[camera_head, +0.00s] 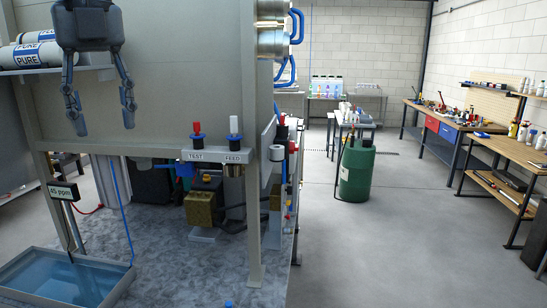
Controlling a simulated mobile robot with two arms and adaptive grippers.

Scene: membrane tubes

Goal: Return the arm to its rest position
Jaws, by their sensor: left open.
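My left gripper (101,110) hangs down from the top left of the head view, its two dark fingers apart and empty. It is in front of the grey panel of the machine (185,90). White membrane tubes (38,54) marked "PURE" lie on a shelf at the upper left, beside and partly behind the gripper. My right gripper is not in view.
A water tray (120,277) and a "45 ppm" meter (63,191) are at lower left. A green barrel (356,170) stands on the right; floor there is clear.

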